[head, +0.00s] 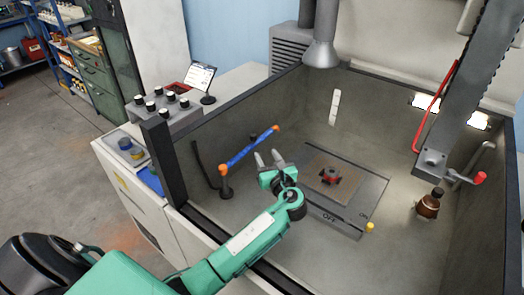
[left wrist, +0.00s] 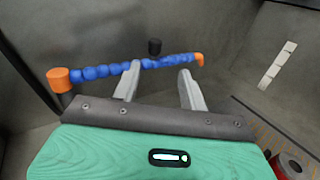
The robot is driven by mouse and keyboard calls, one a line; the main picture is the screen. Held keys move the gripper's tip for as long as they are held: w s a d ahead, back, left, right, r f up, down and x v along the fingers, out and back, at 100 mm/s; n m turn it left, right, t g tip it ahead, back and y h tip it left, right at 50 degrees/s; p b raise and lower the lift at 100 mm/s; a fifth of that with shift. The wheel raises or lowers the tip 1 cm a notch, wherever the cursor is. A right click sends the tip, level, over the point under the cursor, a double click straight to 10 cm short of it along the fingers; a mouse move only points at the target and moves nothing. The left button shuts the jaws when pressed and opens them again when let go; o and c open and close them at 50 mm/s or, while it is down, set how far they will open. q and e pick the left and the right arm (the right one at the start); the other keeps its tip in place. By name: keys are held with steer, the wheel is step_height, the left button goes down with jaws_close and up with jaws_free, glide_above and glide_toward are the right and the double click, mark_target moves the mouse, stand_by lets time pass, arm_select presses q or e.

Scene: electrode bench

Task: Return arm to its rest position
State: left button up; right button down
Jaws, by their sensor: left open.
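My left arm is green and reaches from the lower left of the head view into the grey-walled enclosure. My left gripper (head: 268,159) is open, with nothing between its fingers. It is inside the enclosure, close to the blue segmented hose (head: 247,150) with orange ends. In the left wrist view the two grey fingers (left wrist: 160,87) point toward the blue hose (left wrist: 105,71), which crosses in front of them. I cannot tell whether they touch it. My right gripper is not in view.
A flat plate (head: 352,205) marked "OFF" carries a red and black part (head: 329,176). A brown bottle (head: 428,205) stands at the right, below a red-knobbed lever (head: 480,178). The dark front rail (head: 222,236) runs under my forearm. A grey column hangs upper right.

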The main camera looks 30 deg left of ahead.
arm_select(q)
steer(key=shift+v, duration=0.8)
